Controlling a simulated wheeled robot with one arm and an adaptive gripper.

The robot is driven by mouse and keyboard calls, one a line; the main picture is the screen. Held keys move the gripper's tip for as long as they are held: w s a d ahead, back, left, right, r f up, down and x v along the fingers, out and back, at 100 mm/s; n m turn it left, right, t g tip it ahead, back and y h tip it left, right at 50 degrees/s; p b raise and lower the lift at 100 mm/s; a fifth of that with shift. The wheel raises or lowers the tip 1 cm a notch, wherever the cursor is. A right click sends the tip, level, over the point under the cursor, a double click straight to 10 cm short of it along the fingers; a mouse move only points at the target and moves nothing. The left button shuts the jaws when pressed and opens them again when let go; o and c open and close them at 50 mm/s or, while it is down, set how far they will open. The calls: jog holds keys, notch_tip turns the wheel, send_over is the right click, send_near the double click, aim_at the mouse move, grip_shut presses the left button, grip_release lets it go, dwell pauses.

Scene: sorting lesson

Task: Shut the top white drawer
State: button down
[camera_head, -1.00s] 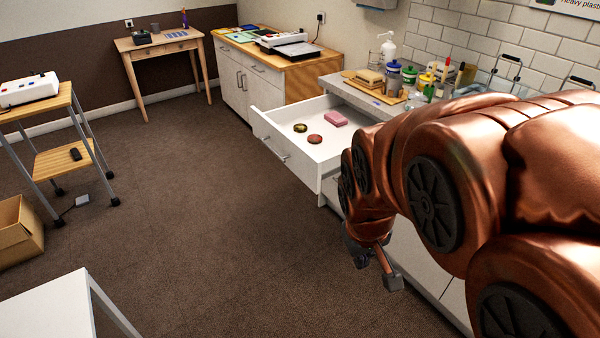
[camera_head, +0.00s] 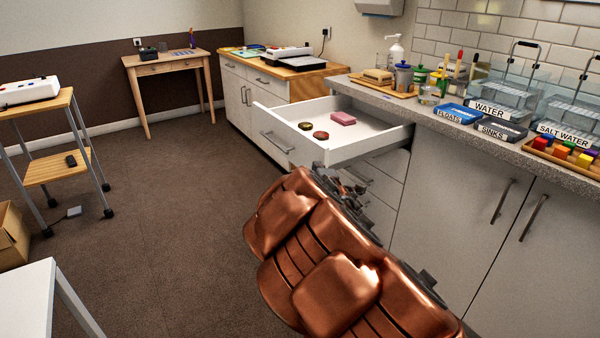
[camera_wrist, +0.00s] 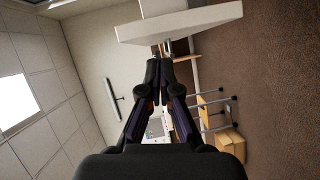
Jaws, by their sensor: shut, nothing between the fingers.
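The top white drawer (camera_head: 280,132) stands pulled well out of the counter unit in the head view, its front facing left. Inside lie a pink block (camera_head: 343,118) and two small round things, one olive (camera_head: 305,126) and one red-brown (camera_head: 321,135). My gripper (camera_wrist: 160,62) is shut and empty in the wrist view. In the head view my copper arm reaches below the drawer's near side and largely hides the gripper; I cannot tell whether it touches the drawer. A white panel (camera_wrist: 180,24) crosses the top of the wrist view; I cannot tell what it is.
The counter (camera_head: 445,118) holds labelled trays, bottles and coloured blocks. Below it are shut drawers and cupboard doors (camera_head: 450,200) with bar handles. Carpeted floor (camera_head: 170,200) is clear left of the drawer. A trolley (camera_head: 50,165) and a white table (camera_head: 25,295) stand at left.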

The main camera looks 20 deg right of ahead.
jog(key=w+a+f+n+t+y+b, duration=0.2)
jog(key=a+f+n+y, duration=0.1)
jog(key=a+f+n, duration=0.15)
send_near(300, 157)
jog(key=shift+w+a+r, duration=1.2)
jog(key=shift+w+a, duration=1.3)
jog(key=shift+a, duration=0.15)
jog(key=shift+m, duration=0.35)
jog(key=shift+w+d, duration=0.25)
jog(key=shift+d, duration=0.4)
jog(key=shift+w+d, duration=0.25)
jog(key=shift+d, duration=0.4)
jog(key=shift+w+d, duration=0.25)
jog(key=shift+d, duration=0.4)
